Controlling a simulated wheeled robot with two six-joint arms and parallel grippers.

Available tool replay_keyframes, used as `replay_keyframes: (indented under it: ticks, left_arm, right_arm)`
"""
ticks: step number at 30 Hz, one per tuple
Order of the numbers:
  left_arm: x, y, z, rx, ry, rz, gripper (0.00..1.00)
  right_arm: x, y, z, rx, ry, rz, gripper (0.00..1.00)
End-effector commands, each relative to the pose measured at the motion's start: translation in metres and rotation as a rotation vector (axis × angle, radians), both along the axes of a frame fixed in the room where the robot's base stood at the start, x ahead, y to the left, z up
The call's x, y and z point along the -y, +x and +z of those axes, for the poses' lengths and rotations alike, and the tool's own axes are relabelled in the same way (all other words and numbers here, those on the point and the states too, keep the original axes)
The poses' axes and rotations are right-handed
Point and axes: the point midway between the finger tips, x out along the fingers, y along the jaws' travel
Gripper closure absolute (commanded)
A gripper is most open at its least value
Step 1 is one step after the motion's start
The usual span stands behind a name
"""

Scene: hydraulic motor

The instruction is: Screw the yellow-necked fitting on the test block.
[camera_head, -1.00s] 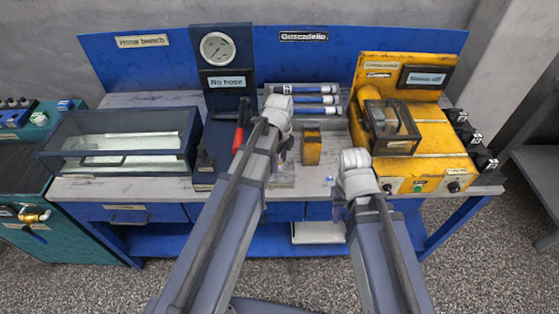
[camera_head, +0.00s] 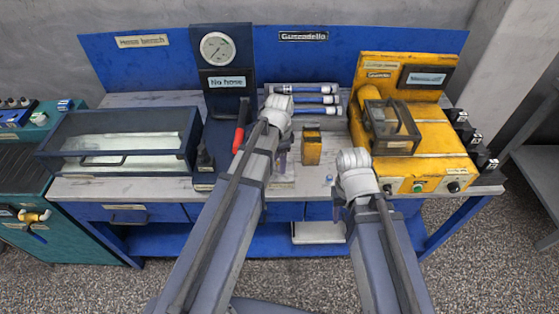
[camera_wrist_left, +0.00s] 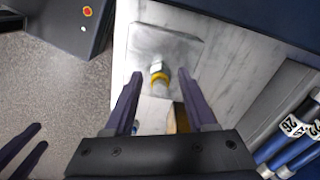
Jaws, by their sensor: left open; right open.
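The yellow-necked fitting (camera_wrist_left: 159,76) stands on the test block, with a silver hex part at its yellow band. The test block (camera_wrist_left: 175,42) is a grey metal plate on the bench, and its front edge also shows in the head view (camera_head: 284,183). My left gripper (camera_wrist_left: 158,86) is open, with one purple finger on each side of the fitting. I cannot tell whether the fingers touch it. In the head view my left arm mostly hides the fitting and this gripper. My right gripper (camera_wrist_left: 22,150) shows at the lower left of the left wrist view, open and empty.
A yellow block (camera_head: 311,150) stands right of the test block. A small blue-white part (camera_head: 328,180) lies on the bench. Blue hoses (camera_head: 318,112) lie in a rack behind. A gauge stand (camera_head: 225,75), a glass-walled tank (camera_head: 110,145) and a yellow machine (camera_head: 430,150) flank the area.

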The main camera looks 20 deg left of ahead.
Motion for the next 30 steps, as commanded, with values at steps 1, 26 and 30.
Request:
replay_keyframes:
  ticks: [1, 26, 30]
  left_arm:
    - [0.0000, 0.0000, 0.0000, 0.000, 0.000, 0.033, 0.44]
    - [0.0000, -0.0002, 0.0000, 0.000, 0.000, 0.782, 0.44]
    - [0.0002, 0.0000, -0.0001, 0.000, 0.000, 0.781, 0.44]
  right_arm:
    - [0.0000, 0.0000, 0.0000, 0.000, 0.000, 0.000, 0.50]
    - [0.0000, 0.0000, 0.0000, 0.000, 0.000, 0.000, 0.50]
    - [0.0000, 0.0000, -0.0001, 0.000, 0.000, 0.000, 0.50]
